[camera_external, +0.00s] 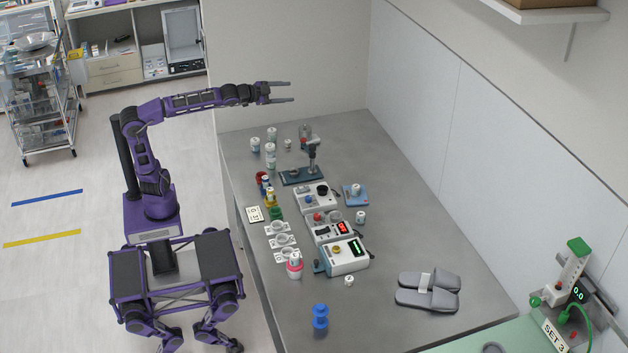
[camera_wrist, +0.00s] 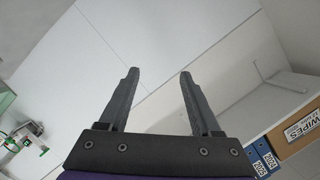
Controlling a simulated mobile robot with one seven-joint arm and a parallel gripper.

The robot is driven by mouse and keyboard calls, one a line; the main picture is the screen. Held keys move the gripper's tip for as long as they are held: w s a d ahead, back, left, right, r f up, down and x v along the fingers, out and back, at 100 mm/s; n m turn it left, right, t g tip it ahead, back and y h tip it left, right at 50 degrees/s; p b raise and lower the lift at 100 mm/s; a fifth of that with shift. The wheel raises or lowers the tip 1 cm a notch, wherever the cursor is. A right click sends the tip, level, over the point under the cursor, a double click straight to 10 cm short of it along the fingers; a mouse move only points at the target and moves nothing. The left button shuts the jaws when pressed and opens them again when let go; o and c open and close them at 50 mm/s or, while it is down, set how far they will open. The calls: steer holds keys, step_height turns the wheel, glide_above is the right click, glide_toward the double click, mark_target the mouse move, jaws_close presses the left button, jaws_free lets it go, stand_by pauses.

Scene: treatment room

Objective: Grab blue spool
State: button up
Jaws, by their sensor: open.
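The blue spool (camera_external: 320,317) stands upright on the grey table (camera_external: 405,220), near its front edge at the bottom of the external view. My gripper (camera_external: 291,92) is open and empty, raised high at the far end of the table, well away from the spool. In the wrist view my gripper (camera_wrist: 158,80) shows two spread fingers with only wall between them. The spool does not show in the wrist view.
Grey slippers (camera_external: 428,291) lie right of the spool. A wall shelf (camera_wrist: 280,115) shows in the wrist view. Table around the spool is clear.

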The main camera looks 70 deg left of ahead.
steer(key=w+r+m+t+h+b, duration=0.1)
steer(key=w+r+m+t+h, duration=0.15)
steer(key=r, duration=0.75)
steer(key=w+r+m+t+h, duration=0.1)
steer(key=r+t+h, duration=0.25)
steer(key=r, duration=0.65)
steer(key=w+d+f+n+g+h+b, duration=0.1)
steer(key=w+d+f+n+g+h, duration=0.25)
steer(key=d+f, duration=1.15)
steer(key=m+g+h+b, duration=0.3)
steer(key=m+g+h, duration=0.15)
steer(key=g, duration=0.55)
glide_toward(321, 314)
steer(key=w+d+f, duration=0.5)
steer(key=d+f, duration=0.1)
steer(key=shift+w+f, duration=0.15)
steer(key=shift+w, duration=0.2)
steer(key=shift+c, duration=0.3)
jaws_close()
